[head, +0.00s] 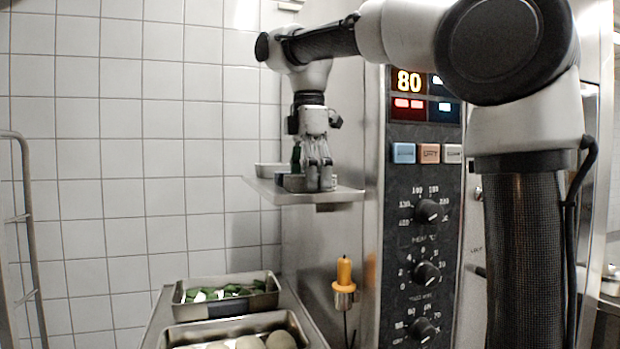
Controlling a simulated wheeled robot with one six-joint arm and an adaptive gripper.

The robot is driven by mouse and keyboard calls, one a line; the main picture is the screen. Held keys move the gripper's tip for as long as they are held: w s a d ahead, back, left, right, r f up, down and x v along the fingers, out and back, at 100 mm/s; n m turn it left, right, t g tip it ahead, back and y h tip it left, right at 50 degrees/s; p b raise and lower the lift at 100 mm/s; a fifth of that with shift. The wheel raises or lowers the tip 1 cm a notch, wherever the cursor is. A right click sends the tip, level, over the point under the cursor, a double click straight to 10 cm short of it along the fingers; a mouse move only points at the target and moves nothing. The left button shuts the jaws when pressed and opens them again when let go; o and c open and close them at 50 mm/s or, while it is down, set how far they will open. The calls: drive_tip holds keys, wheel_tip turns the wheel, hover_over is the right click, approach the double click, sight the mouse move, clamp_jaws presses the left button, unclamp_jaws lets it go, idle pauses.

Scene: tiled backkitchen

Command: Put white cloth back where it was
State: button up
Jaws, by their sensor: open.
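My gripper (318,158) points down over a small metal shelf (348,194) on the side of the oven. Its fingers are open and reach down among the small things on the shelf. I cannot make out a white cloth for certain; the gripper and the small things crowd that spot. A small pale thing (333,184) lies right beside the fingertips, too small to name.
The shelf also bears a light bowl (270,170) and grey containers (294,183). Below stand a metal pan (185,311) with green leaves and another with pale round things. A rack (28,215) stands left.

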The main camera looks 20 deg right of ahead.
drive_tip(key=shift+r, duration=0.1)
wheel_tip(320, 180, up, 8)
drive_tip(key=shift+f, duration=0.2)
idle(0.5)
